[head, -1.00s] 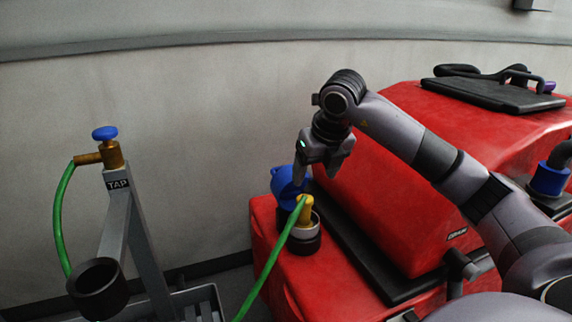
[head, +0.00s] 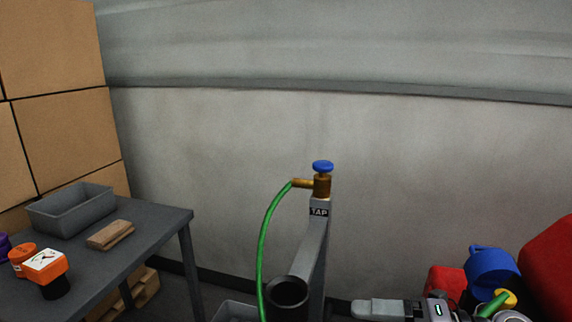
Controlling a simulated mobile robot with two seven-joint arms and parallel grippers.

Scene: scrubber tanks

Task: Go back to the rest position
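My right gripper (head: 380,309) shows at the bottom edge, right of the tap stand, with its fingers pointing left. It is seen side-on and cut off by the frame, so I cannot tell whether it is open or shut. Nothing shows held in it. Behind it are the red scrubber tank (head: 553,268), a blue cap (head: 490,268) and part of the green hose (head: 493,304) with its yellow fitting (head: 508,298). My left gripper is out of view.
The tap (head: 322,186) with its blue knob tops a grey stand with a black cup holder (head: 287,293). Cardboard boxes (head: 60,130) stand behind.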

